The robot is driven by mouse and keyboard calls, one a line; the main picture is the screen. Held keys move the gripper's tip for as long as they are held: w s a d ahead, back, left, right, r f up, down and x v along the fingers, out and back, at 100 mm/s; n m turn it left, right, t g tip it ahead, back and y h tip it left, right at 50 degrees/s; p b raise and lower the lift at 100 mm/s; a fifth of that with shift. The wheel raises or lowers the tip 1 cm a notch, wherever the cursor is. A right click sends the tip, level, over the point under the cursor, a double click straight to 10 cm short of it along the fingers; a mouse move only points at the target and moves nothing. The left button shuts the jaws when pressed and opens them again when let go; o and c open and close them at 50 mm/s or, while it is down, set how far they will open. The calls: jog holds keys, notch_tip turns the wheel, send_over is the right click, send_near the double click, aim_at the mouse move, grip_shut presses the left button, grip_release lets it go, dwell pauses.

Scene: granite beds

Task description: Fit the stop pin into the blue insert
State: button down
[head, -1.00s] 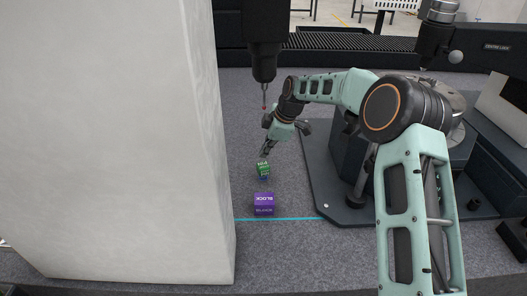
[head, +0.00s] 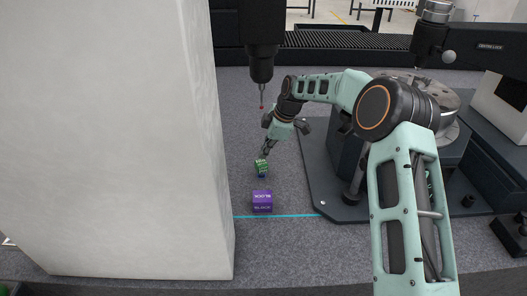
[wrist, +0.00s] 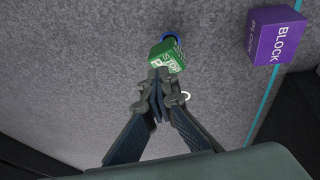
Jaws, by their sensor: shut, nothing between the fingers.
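The stop pin (head: 262,167) is a green block-like piece with white lettering, on the grey granite bed. It looks tilted in the head view. In the wrist view the stop pin (wrist: 167,57) lies just beyond my fingertips. The blue insert (wrist: 170,37) shows as a blue rim at the pin's far side, mostly hidden by the pin; a bit of the blue insert (head: 261,176) shows under the pin in the head view. I cannot tell how deep the pin sits. My gripper (wrist: 157,79) is shut and empty, its tips beside or touching the pin's near side; it points down in the head view (head: 265,151).
A purple block (head: 262,201) stands close to the pin, near a cyan line (head: 285,216). A tall pale stone column (head: 120,130) fills the left. A probe with a red tip (head: 262,95) hangs behind my gripper. A dark machine base (head: 350,205) is to the right.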

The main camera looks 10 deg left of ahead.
aim_at(264, 163)
jog(key=shift+s+d+f+b, duration=0.15)
jog(key=shift+f+b, duration=0.1)
jog(key=shift+f, duration=0.45)
jog(key=shift+s+d+f+b, duration=0.1)
jog(key=shift+f+b, duration=0.1)
jog(key=shift+f, duration=0.5)
jog(key=c, duration=2.7)
grip_release()
jog(key=shift+c, duration=0.2)
jog(key=o, duration=0.5)
jog(key=shift+f, duration=0.1)
jog(key=p+v, duration=0.1)
jog(key=v, duration=0.1)
jog(key=p+v, duration=0.1)
jog(key=v, duration=0.2)
jog(key=shift+w+a+r+p, duration=0.1)
jog(key=shift+r+p, duration=0.25)
